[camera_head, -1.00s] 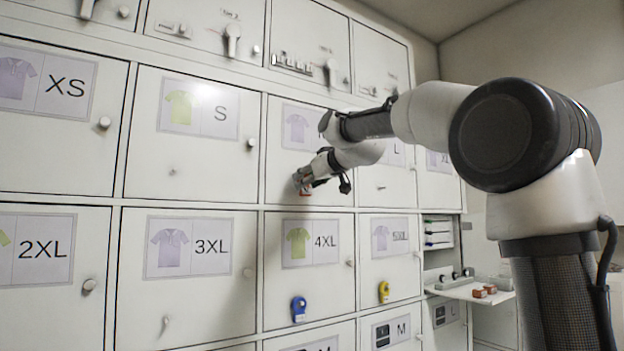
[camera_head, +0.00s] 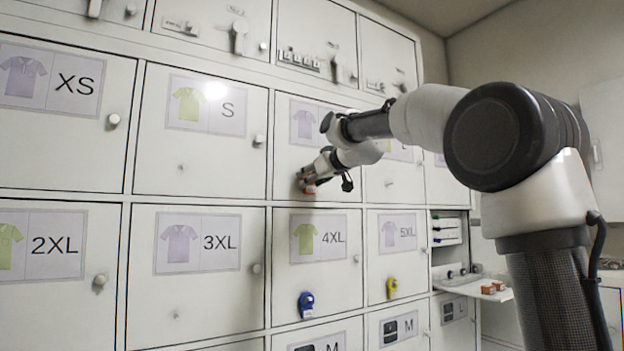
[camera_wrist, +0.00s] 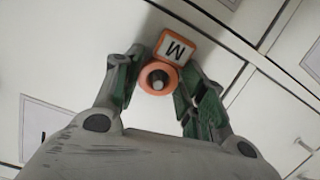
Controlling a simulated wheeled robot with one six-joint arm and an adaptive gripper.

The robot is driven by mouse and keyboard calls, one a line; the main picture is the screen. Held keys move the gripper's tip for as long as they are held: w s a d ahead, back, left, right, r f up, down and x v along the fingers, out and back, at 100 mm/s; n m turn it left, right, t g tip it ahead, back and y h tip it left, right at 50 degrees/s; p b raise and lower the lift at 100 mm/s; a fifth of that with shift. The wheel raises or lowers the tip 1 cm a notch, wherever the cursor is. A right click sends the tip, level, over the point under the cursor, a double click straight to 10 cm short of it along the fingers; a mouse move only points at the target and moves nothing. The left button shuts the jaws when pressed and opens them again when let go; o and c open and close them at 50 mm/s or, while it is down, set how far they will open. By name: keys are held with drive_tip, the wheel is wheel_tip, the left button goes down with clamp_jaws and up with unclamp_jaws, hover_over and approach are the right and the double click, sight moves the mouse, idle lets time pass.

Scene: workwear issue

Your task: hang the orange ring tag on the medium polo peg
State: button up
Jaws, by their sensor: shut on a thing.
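The orange ring tag (camera_wrist: 158,76) has an orange ring and a plate with a white face marked M. My gripper (camera_wrist: 152,82) is shut on it, with a finger on each side. A grey round peg end (camera_wrist: 160,83) shows inside the ring's hole; how far the peg passes through I cannot tell. In the head view, my gripper (camera_head: 307,184) and the tag (camera_head: 310,188) are at the lower part of the door with a purple polo picture (camera_head: 304,125), right of the S door. My arm hides that door's size letter.
A blue tag (camera_head: 306,305) hangs on the 4XL door and a yellow tag (camera_head: 392,287) on the 5XL door. Other doors have bare pegs and round knobs. A shelf (camera_head: 470,285) at right holds orange-red items (camera_head: 493,288).

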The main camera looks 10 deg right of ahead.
drive_tip(key=o, duration=0.9)
drive_tip(key=shift+c, duration=0.2)
drive_tip(key=shift+s, duration=0.1)
